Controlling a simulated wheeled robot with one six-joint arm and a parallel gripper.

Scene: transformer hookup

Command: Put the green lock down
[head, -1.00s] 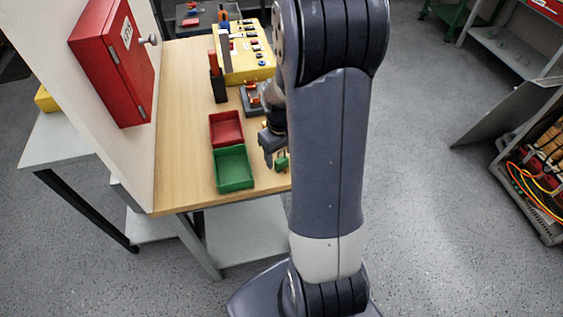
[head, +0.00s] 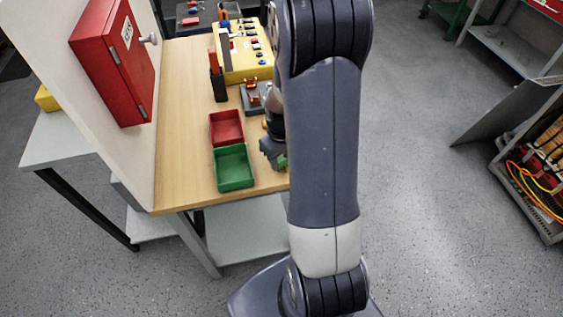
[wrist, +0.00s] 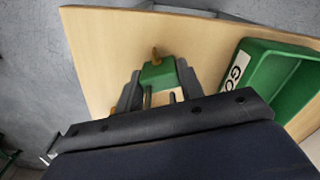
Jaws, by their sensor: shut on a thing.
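The green lock (wrist: 158,75) shows in the wrist view between the fingers of my gripper (wrist: 158,88), with a brass-coloured part on its far end. My gripper is shut on it, over the wooden table top. I cannot tell whether the lock touches the wood. In the head view my gripper (head: 275,155) is beside the right side of the green tray, partly hidden by my arm. Only a bit of the green lock (head: 281,162) shows there.
The green tray (head: 234,187) and the red tray (head: 212,132) sit on the wooden table (head: 180,160). The green tray (wrist: 243,92) is at the right in the wrist view. A yellow panel (head: 247,66) and a red wall box (head: 112,60) are farther back. Bare wood lies left of the trays.

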